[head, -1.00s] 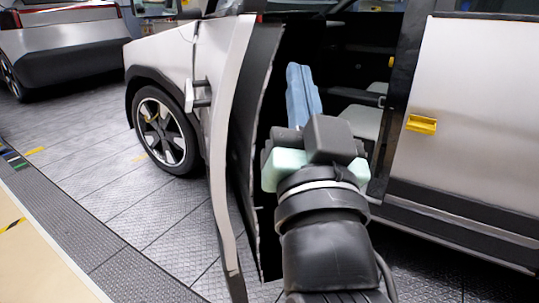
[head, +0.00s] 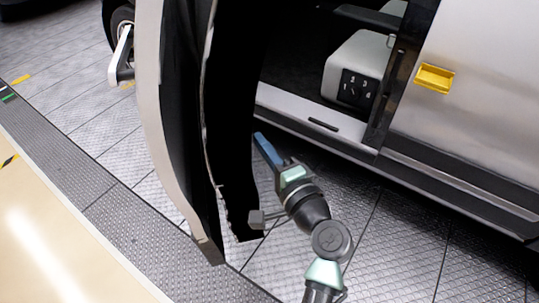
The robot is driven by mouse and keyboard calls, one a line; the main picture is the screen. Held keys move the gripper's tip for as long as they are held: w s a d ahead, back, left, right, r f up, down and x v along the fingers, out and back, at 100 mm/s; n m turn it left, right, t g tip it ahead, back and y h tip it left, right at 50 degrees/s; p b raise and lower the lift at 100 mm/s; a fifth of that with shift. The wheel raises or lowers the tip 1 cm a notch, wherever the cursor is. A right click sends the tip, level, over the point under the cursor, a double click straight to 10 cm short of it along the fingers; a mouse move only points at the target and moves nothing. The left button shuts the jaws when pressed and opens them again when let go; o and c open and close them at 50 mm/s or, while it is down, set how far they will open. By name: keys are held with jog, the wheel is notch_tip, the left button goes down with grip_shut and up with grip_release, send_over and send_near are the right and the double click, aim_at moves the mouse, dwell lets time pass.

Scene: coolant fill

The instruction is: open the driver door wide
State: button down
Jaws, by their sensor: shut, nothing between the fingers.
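The driver door (head: 178,120) stands well out from the car body, edge toward me, with its dark inner side facing right. The doorway (head: 300,55) is open behind it and shows the sill and a pale seat base. My gripper (head: 262,142) has blue fingers that are shut and empty. It is low in the door opening, to the right of the door's dark inner side. I cannot tell whether the fingers touch the door. The door's outer handle is hidden.
The silver rear door (head: 470,110) with its yellow handle (head: 434,79) is closed on the right. The sill (head: 320,122) runs along the doorway. A front wheel (head: 122,22) shows at top left. Tiled floor (head: 85,110) is clear left of the door.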

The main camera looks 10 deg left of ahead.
jog(key=w+a, duration=0.1)
jog(key=a, duration=0.5)
jog(key=shift+w+a, duration=0.2)
jog(key=shift+f, duration=0.1)
